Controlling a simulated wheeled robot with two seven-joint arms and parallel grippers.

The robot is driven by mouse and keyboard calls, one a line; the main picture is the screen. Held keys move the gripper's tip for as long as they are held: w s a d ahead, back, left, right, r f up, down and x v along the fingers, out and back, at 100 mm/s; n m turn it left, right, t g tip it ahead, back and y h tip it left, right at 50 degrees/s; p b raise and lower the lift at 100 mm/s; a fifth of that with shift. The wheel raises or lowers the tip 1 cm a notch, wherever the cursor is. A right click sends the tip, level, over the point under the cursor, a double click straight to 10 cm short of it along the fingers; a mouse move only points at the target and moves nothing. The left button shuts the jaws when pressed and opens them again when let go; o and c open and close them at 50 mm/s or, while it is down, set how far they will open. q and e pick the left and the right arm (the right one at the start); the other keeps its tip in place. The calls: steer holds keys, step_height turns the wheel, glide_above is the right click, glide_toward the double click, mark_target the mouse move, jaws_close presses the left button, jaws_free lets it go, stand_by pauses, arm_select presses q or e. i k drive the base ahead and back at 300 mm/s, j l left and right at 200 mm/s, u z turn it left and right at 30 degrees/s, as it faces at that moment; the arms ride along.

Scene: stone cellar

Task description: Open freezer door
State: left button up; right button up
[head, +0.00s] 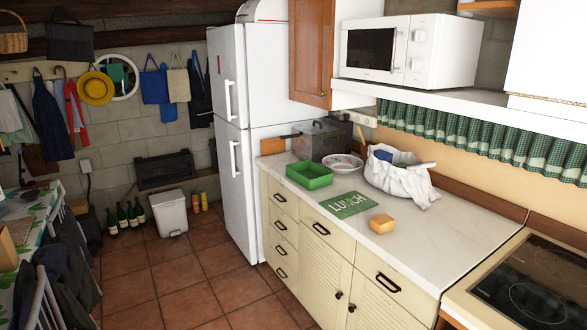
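A tall white fridge-freezer (232,150) stands at the back, left of the counter. It has an upper door (224,78) and a lower door (240,190), and both look shut. The frame does not show which door is the freezer's. Neither of my grippers is in view.
A counter (420,235) with drawers runs along the right, beside a stove (530,290). A white bin (169,213) and several bottles stand by the back wall. A table (30,215) with chairs is at left. Tiled floor (165,280) before the fridge is clear.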

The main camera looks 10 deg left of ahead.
mark_target(226, 44)
steer(key=i+j+u, duration=0.3)
steer(key=i, duration=0.25)
steer(key=i+j+u, duration=0.25)
steer(key=i, duration=0.3)
steer(key=i+u, duration=0.3)
steer(key=i, duration=0.3)
